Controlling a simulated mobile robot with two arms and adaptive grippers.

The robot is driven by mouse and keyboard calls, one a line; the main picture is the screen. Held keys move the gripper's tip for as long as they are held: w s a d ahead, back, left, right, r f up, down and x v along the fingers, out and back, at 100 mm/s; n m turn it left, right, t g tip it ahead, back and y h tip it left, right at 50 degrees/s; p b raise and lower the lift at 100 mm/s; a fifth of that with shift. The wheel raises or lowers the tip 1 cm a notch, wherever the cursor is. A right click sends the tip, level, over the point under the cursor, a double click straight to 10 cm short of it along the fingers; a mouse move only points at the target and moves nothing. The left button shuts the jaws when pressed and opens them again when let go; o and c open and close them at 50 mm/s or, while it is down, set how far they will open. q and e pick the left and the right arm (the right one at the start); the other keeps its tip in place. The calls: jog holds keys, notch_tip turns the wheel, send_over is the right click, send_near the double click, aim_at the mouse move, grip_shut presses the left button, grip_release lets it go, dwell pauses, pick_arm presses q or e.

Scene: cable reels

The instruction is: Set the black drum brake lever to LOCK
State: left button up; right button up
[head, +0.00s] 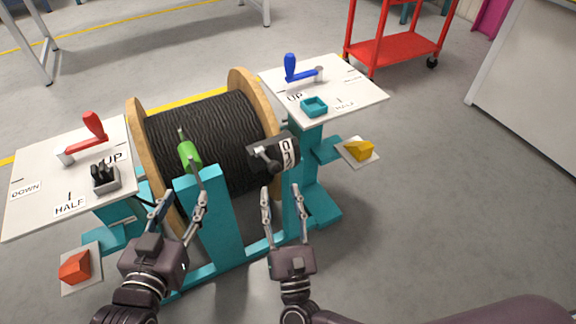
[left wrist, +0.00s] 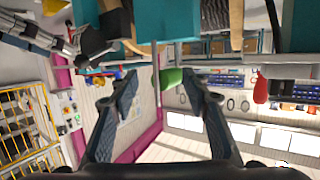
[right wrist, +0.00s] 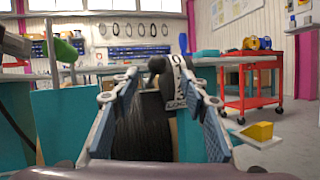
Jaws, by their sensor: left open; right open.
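The black drum brake lever (head: 268,160) sits on a dark brake box (head: 265,149) with a white label strip at the right side of the cable drum (head: 205,140). In the right wrist view the lever's dark knob (right wrist: 156,64) shows between the fingertips, beside the label (right wrist: 178,82), where LOCK is partly readable low down. My right gripper (head: 281,189) is open and empty, just in front of and below the lever. My left gripper (head: 182,198) is open and empty, below the green-handled lever (head: 188,153). That green handle also shows in the left wrist view (left wrist: 171,78).
A left panel (head: 30,165) carries a red lever (head: 93,126); a right panel (head: 355,95) carries a blue lever (head: 290,67). Teal posts (head: 213,215) stand close to both grippers. A yellow block (head: 359,149) and an orange block (head: 75,266) sit on low plates. Floor at right is clear.

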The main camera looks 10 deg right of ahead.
aim_at(274, 166)
jog(key=shift+w+a+r, duration=0.15)
jog(key=shift+w+r, duration=0.05)
jog(key=shift+r, duration=0.05)
jog(key=x, duration=0.7)
jog(key=shift+w, duration=0.1)
pick_arm(q)
jog(key=shift+w+d+r+t, duration=0.1)
jog(key=shift+r+t, duration=0.1)
jog(key=shift+r, duration=0.2)
jog(key=shift+w+d+r+t, duration=0.1)
jog(key=shift+r+t, duration=0.1)
jog(key=shift+r, duration=0.2)
pick_arm(e)
grip_shut()
